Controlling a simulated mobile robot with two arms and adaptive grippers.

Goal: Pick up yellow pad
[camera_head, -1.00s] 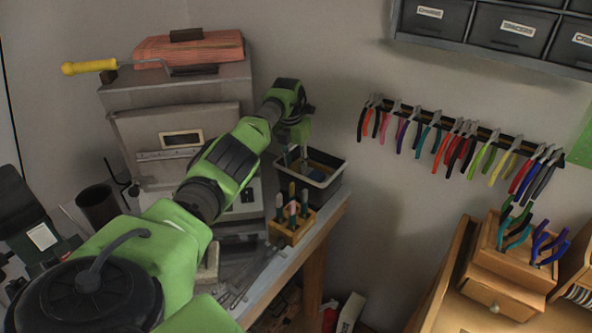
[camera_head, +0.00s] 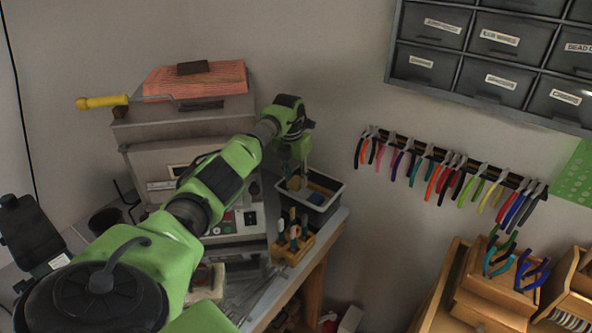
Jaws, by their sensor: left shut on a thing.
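My left arm reaches in from the lower left. Its gripper (camera_head: 292,177) points down over the left part of a dark bin with a pale rim (camera_head: 334,200) on the bench corner. The gripper is shut on a small yellowish thing, which I take to be the yellow pad (camera_head: 294,184); it is mostly hidden by the fingers and very small here. A blue pad (camera_head: 316,198) and a tan-brown patch (camera_head: 322,188) show inside the bin. My right gripper is not in view.
A wooden holder with upright tools (camera_head: 293,248) stands just in front of the bin. A grey machine (camera_head: 150,130) stands left of it. Pliers hang on a wall rail (camera_head: 450,160) at right, below a drawer cabinet (camera_head: 490,60). Air above the bin is clear.

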